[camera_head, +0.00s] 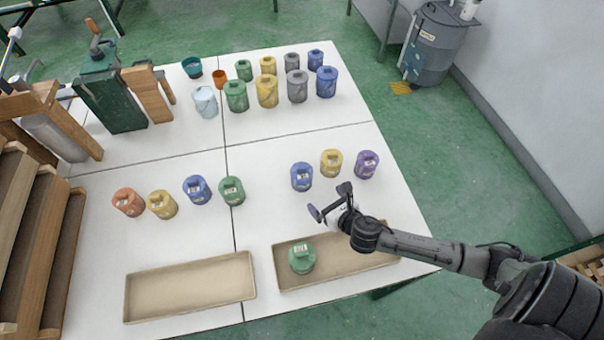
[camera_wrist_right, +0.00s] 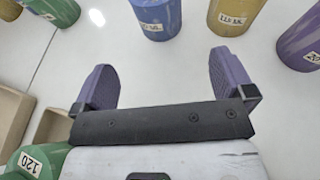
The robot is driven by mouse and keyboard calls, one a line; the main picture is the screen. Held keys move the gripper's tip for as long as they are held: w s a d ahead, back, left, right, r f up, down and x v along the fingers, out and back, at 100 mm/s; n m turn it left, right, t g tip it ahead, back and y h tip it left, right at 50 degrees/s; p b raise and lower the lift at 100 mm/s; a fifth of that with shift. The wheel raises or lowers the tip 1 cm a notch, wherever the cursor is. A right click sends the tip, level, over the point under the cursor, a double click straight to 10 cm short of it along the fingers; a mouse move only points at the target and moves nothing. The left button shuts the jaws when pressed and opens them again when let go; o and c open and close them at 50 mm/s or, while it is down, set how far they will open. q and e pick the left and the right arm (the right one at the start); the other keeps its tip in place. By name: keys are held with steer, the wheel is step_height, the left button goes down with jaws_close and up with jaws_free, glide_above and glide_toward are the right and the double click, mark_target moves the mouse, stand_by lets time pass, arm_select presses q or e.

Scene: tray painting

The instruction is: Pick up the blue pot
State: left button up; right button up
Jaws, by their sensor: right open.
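A blue pot (camera_head: 301,177) stands upright on the white table in the right middle group, left of a yellow pot (camera_head: 331,163) and a purple pot (camera_head: 367,165). In the right wrist view the blue pot (camera_wrist_right: 157,18) is at the top edge, partly cut off, beyond my fingers. My right gripper (camera_head: 330,200) is open and empty, a little in front of the blue pot and apart from it. Another blue pot (camera_head: 196,190) stands in the left middle group, and a blue pot (camera_head: 326,82) stands at the back right. My left gripper is not in view.
A green pot (camera_head: 301,258) sits in the right tray (camera_head: 345,266), below my right gripper. The left tray (camera_head: 190,288) is empty. Several pots stand at the back. Wooden racks (camera_head: 40,235) line the left edge. The table between the middle and back rows is clear.

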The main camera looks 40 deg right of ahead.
mark_target(308, 184)
steer(key=b+x, duration=0.1)
steer(key=x, duration=0.5)
steer(key=shift+w+a+f, duration=0.1)
steer(key=shift+w+f, duration=0.05)
steer(key=shift+w, duration=0.1)
steer(key=shift+w+f, duration=0.2)
steer(key=shift+w, duration=0.35)
steer(key=shift+b+x, duration=1)
steer(key=shift+x, duration=1.45)
steer(key=c, duration=1.1)
steer(key=shift+c, duration=0.6)
